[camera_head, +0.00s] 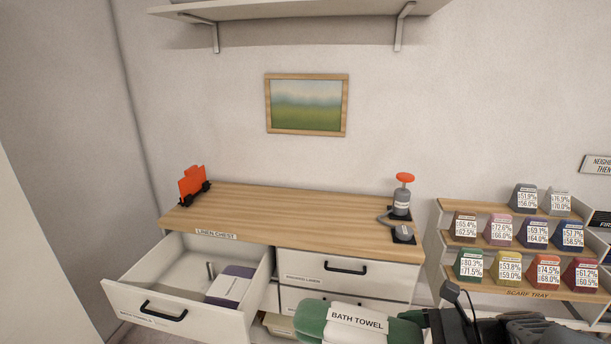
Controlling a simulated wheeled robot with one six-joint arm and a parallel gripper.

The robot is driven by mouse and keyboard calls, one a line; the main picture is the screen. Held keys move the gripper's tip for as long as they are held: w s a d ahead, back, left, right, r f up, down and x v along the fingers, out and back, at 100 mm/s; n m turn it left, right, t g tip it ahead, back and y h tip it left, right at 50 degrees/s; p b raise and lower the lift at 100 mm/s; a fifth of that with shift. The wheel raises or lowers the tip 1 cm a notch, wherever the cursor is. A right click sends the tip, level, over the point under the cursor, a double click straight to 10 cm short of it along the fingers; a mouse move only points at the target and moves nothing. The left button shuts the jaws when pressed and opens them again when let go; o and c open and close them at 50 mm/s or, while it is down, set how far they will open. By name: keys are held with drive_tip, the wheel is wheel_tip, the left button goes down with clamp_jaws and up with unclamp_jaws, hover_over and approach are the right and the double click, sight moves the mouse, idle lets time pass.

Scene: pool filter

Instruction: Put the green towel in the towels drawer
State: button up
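The green towel (312,316) is a folded bundle with a white band reading "BATH TOWEL". It is at the bottom centre, in front of the chest, and its lower part is cut off by the picture edge. My dark gripper (432,322) comes in from the right and is shut on the towel's right end; its fingertips are partly hidden. The towels drawer (128,295), labelled "BATH TOWELS", is pulled out at the left of the linen chest (300,213). A folded purple towel (232,285) with a pale band lies in its right part. The towel is to the right of this drawer.
Drawers with black handles (346,268) are closed at the chest's right. An orange toy-like piece (193,183) and a grey device with an orange knob (403,195) stand on the chest top. A tiered scarf tray (527,293) with several labelled blocks stands at the right.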

drive_tip(key=shift+d, duration=0.2)
drive_tip(key=w+d+f+m+t+h, duration=0.1)
drive_tip(key=w+d+f+m+t, duration=0.15)
drive_tip(key=w, duration=0.45)
drive_tip(key=w+d+f+m+t+h, duration=0.1)
drive_tip(key=w+d+f+m+t, duration=0.15)
drive_tip(key=w, duration=0.45)
drive_tip(key=w+a+f+m+t+h, duration=0.2)
drive_tip(key=a+f+h, duration=0.1)
drive_tip(key=f, duration=0.5)
drive_tip(key=w+a+f+m+t+h, duration=0.1)
drive_tip(key=w+a+f+m+h, duration=0.15)
drive_tip(key=f, duration=0.55)
wheel_tip(320, 180, up, 12)
drive_tip(key=w+a+m+t+h, duration=0.1)
drive_tip(key=w, duration=0.1)
drive_tip(key=shift+a+m, duration=0.3)
drive_tip(key=shift+m, duration=0.05)
